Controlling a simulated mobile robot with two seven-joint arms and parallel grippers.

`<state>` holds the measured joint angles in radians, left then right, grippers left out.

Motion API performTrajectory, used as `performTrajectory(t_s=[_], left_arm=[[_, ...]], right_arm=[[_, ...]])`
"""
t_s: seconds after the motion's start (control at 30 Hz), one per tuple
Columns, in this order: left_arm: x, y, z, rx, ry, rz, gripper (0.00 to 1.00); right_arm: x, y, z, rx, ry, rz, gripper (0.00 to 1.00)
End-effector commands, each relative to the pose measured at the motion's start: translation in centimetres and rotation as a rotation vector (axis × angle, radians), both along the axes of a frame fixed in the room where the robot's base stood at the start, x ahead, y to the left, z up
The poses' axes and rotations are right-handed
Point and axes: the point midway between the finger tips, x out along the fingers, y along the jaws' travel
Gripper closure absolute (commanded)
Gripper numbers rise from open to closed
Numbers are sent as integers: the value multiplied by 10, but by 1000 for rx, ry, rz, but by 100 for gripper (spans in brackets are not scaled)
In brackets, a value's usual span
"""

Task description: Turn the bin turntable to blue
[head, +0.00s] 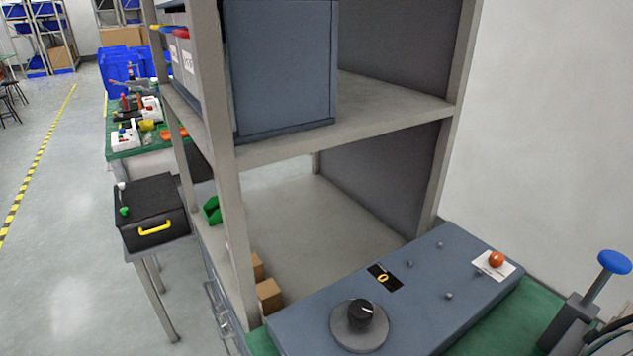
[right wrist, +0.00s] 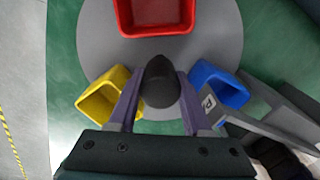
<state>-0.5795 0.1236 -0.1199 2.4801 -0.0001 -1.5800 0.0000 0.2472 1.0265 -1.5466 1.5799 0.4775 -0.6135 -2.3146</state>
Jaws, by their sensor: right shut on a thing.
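The bin turntable (right wrist: 222,48) is a grey disc on a green surface in the right wrist view. On it sit a red bin (right wrist: 155,30) at the top, a yellow bin (right wrist: 93,102) at the lower left and a blue bin (right wrist: 217,78) at the lower right. A dark rounded knob (right wrist: 161,72) stands near the disc's middle. My right gripper (right wrist: 160,92) is shut on this knob, one finger on each side. The turntable does not show in the head view. My left gripper is in neither view.
In the head view, a blue-grey panel with a black dial (head: 360,313) and an orange-red button (head: 496,259) lies at the front right. A grey rack (head: 285,222) stands behind it. A black box with a yellow handle (head: 152,212) stands at left.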

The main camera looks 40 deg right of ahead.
Motion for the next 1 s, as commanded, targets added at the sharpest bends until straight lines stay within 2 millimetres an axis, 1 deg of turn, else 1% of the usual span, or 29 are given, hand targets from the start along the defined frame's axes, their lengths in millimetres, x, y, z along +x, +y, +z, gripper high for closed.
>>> performTrajectory(t_s=[0.37,0.4,0.63,0.87,1.0], left_arm=[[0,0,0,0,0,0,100],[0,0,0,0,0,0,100],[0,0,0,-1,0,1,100],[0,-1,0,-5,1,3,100],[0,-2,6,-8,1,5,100]], right_arm=[[1,-1,0,-1,-3,3,100],[1,-1,0,-1,-3,3,46],[0,0,0,0,-2,2,21],[0,0,0,-1,-1,1,21],[0,0,6,-1,-1,1,21]])
